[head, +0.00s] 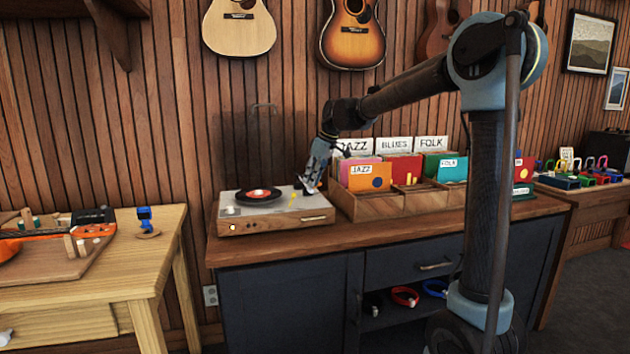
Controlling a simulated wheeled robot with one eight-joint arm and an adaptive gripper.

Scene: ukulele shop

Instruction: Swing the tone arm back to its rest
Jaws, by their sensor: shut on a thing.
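The record player (270,223), a wooden box with a pale grey top, stands at the left end of the dark cabinet's wooden top. A black record with a red label (259,194) lies on its left part. My gripper (308,189) points down over the right rear part of the deck. It is shut on the tone arm, which is too small and too much covered by the fingers to make out well. The tone arm's rest cannot be told apart.
A wooden record crate (370,208) with Jazz, Blues and Folk dividers stands close to the right of the player. A light wood table (90,270) with an orange instrument is at the left. Guitars hang on the slatted wall above. The cabinet's front edge is clear.

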